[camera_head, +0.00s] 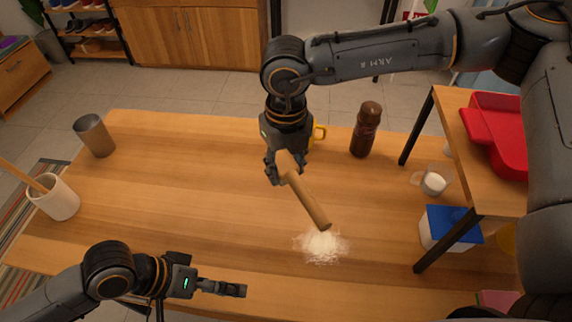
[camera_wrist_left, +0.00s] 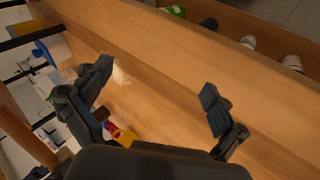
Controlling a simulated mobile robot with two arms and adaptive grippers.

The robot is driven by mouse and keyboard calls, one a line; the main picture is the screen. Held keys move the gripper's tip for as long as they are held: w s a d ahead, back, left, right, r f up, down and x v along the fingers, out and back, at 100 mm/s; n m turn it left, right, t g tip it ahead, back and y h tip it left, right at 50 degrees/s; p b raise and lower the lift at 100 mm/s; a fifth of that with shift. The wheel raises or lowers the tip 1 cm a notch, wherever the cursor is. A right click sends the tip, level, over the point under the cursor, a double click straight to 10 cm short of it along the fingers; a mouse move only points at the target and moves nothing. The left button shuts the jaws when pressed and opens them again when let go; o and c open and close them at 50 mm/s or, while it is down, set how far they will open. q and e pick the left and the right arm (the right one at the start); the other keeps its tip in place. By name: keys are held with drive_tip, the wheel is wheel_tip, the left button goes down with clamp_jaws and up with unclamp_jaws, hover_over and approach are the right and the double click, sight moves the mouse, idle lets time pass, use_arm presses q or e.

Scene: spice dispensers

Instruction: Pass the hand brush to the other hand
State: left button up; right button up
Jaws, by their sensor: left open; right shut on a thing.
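The hand brush shows as a wooden handle (camera_head: 308,199) in the head view, tilted down to the right. Its upper end is in my right gripper (camera_head: 275,176), which is shut on it above the middle of the table. The free end of the handle points toward a pile of white powder (camera_head: 322,246). My left gripper (camera_head: 242,290) is low at the front left of the table, apart from the brush. In the left wrist view my left gripper's fingers (camera_wrist_left: 155,90) are spread with nothing between them.
On the wooden table (camera_head: 190,200) stand a grey cup (camera_head: 95,136), a white crock (camera_head: 54,198), a brown bottle (camera_head: 366,130) and a glass jar (camera_head: 434,180). A blue-lidded box (camera_head: 450,228) is beside a raised shelf bearing a red tray (camera_head: 490,130). The left-middle of the table is clear.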

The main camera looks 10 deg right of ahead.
use_arm(q)
drive_tip(key=s+a+f+m+t+y, duration=0.1)
drive_tip(key=s+a+f+y, duration=0.2)
drive_tip(key=s+a+f, duration=0.45)
drive_tip(key=s+a+f+y, duration=0.2)
drive_tip(key=a+f+y, duration=0.15)
drive_tip(key=f, duration=0.65)
drive_tip(key=w+a+f+t, duration=0.3)
drive_tip(key=w+a+f, duration=0.1)
drive_tip(key=w+f, duration=0.95)
drive_tip(key=s+a+f+n+g, duration=0.1)
drive_tip(key=s+a+f+n, duration=0.15)
drive_tip(key=s+f, duration=0.8)
drive_tip(key=s+f+g, duration=0.1)
drive_tip(key=s+f, duration=0.2)
drive_tip(key=s, duration=0.4)
drive_tip(key=s+d+f+n+g, duration=0.1)
drive_tip(key=s+f, duration=0.2)
drive_tip(key=s, duration=0.5)
drive_tip(key=shift+d+y, duration=0.3)
drive_tip(key=shift+y, duration=0.15)
